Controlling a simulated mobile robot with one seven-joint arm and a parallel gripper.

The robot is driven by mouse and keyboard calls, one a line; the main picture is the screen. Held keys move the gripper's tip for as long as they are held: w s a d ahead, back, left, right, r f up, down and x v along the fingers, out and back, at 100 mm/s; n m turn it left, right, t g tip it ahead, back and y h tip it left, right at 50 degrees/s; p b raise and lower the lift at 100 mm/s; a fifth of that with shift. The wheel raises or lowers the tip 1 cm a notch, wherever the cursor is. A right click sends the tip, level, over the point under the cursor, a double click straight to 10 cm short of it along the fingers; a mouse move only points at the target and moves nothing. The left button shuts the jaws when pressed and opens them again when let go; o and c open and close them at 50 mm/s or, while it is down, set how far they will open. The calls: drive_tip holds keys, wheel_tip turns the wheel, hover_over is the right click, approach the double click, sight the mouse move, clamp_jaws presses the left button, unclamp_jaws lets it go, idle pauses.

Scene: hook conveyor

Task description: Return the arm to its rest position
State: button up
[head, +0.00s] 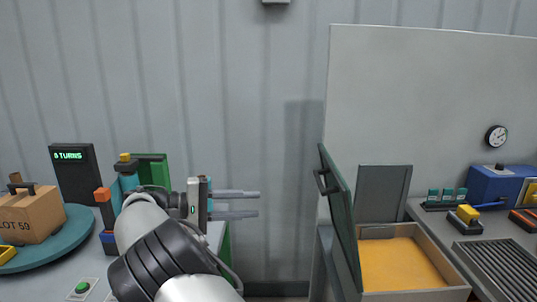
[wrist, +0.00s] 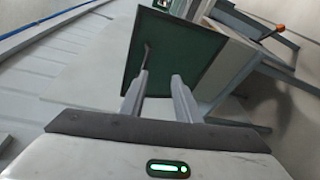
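My gripper (head: 258,204) is in the middle of the head view, in front of the grey corrugated wall. Its two fingers point right and stand apart with nothing between them. In the wrist view the two fingers (wrist: 160,75) also show spread and empty. Beyond them is a dark green panel (wrist: 165,45) with a handle. My arm reaches up from the bottom of the head view, left of the middle. The gripper is clear of the open green door (head: 343,215) to its right.
At right is a bin with an orange-yellow floor (head: 400,262), and a counter with a blue machine (head: 492,185). Open space lies between gripper and door.

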drive_tip(key=s+d+r+m+g+y, duration=0.15)
drive_tip(key=s+d+y, duration=0.25)
drive_tip(key=d, duration=0.5)
drive_tip(key=s+d+r+g+y, duration=0.1)
drive_tip(key=s+d+g+y, duration=0.2)
drive_tip(key=d, duration=0.6)
drive_tip(key=s+d+f+m+t+y, duration=0.2)
drive_tip(key=s+t+y, duration=0.55)
drive_tip(key=s, duration=1.55)
wheel_tip(320, 180, up, 10)
drive_tip(key=m+g+y+p, duration=0.1)
drive_tip(key=p, duration=0.8)
drive_tip(key=shift+s+a+y+p, duration=0.2)
drive_tip(key=shift+y+p, duration=0.15)
